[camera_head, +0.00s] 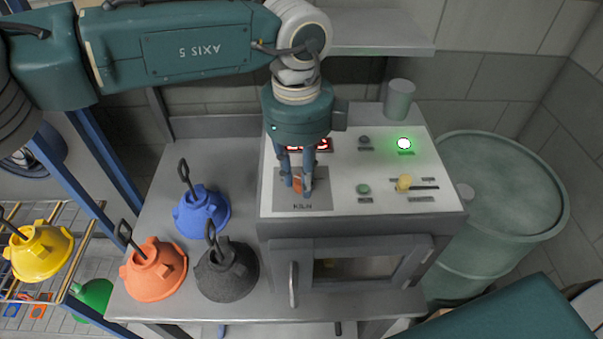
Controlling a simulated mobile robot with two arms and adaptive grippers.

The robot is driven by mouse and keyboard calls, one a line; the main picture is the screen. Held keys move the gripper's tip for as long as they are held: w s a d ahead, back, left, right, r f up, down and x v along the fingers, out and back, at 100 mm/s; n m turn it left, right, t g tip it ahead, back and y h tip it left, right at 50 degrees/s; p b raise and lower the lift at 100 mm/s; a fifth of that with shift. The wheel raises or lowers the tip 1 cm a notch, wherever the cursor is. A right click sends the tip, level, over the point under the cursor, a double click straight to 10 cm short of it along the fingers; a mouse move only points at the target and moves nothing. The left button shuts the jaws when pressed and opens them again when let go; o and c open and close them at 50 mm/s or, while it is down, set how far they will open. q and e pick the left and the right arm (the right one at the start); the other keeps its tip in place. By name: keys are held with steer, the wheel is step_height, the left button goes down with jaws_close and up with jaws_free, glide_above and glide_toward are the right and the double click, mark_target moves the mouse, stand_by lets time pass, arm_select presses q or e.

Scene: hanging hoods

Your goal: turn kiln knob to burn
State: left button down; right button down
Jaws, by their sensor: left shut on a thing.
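The kiln (357,228) is a grey box with a pale control panel on its sloping top, right of centre on the bench. The left gripper (298,186) comes down from above onto the grey plate marked KILN (306,206). Its fingers are shut on a small orange-brown kiln knob (298,184). The fingers hide much of the knob, so I cannot tell its setting. A red display (323,145) above the plate is partly hidden by the gripper. A green lamp (404,143) glows at the upper right. The right gripper is not in view.
Blue (201,212), orange (153,270) and black (226,270) hoods with hooks stand left of the kiln. A yellow knob (404,183) and green button (363,188) are on the panel. A green drum (500,195) stands right; a shelf (376,32) hangs behind.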

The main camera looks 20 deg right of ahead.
arm_select(q)
steer(key=shift+m+b, duration=0.3)
steer(key=shift+b, duration=0.1)
steer(key=m+b, duration=0.3)
steer(key=b, duration=0.1)
steer(key=shift+f+b, duration=0.2)
steer(key=shift+b, duration=0.15)
steer(key=m+b, duration=0.2)
steer(key=m, duration=0.1)
steer(key=shift+r, duration=0.1)
steer(key=m+b, duration=0.1)
steer(key=m, duration=0.1)
steer(key=shift+r+m+g, duration=0.15)
steer(key=shift+m+g, duration=0.15)
steer(key=shift+m, duration=0.1)
steer(key=m, duration=0.2)
steer(key=shift+w+m, duration=0.1)
steer(key=shift+m, duration=0.3)
steer(key=m, duration=0.3)
steer(key=shift+r+m, duration=0.1)
steer(key=shift+m, duration=0.2)
steer(key=m, duration=0.4)
steer(key=shift+w+m+y+p, duration=0.1)
steer(key=shift+m+y+p, duration=0.25)
steer(key=shift+m, duration=1.65)
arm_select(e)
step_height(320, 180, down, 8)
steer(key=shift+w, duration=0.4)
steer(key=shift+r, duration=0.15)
